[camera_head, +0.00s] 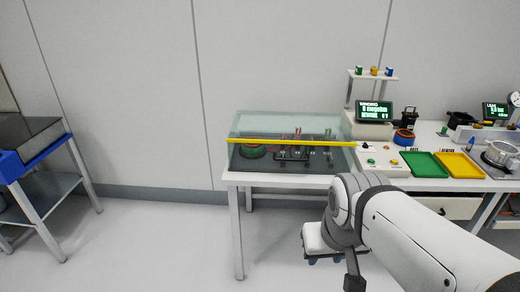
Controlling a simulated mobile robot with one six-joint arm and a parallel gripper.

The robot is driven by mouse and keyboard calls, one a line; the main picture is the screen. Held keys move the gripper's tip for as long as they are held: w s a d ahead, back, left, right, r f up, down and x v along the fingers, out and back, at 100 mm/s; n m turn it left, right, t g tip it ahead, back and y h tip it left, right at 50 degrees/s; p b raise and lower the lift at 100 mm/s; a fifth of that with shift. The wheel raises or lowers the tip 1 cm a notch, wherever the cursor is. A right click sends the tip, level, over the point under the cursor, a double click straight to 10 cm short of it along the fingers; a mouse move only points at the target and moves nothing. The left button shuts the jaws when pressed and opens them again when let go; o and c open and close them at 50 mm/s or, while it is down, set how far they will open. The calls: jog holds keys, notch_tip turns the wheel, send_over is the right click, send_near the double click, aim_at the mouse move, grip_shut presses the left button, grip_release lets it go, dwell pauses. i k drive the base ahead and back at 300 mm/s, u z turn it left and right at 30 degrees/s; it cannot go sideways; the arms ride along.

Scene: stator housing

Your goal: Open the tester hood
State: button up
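The tester hood (285,125) is a clear, greenish box on the left part of the white bench. It sits down over the tester, and a yellow bar (290,142) runs along its upper front edge. Through it I see a dark fixture with several upright pins and a green and reddish ring. My arm enters from the lower right and bends down in front of the bench. A dark part at its end (355,275) meets the bottom edge of the picture. I see no fingertips, so the finger state is hidden. My arm is apart from the hood.
Right of the hood stand a control box with buttons (371,162) and a display reading WINDING (374,111). Green (424,164) and yellow (459,164) trays lie farther right. A blue-edged table (35,150) stands at the left. The floor between is clear.

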aim_at(233, 139)
jog(key=u, duration=0.25)
jog(key=i, duration=1)
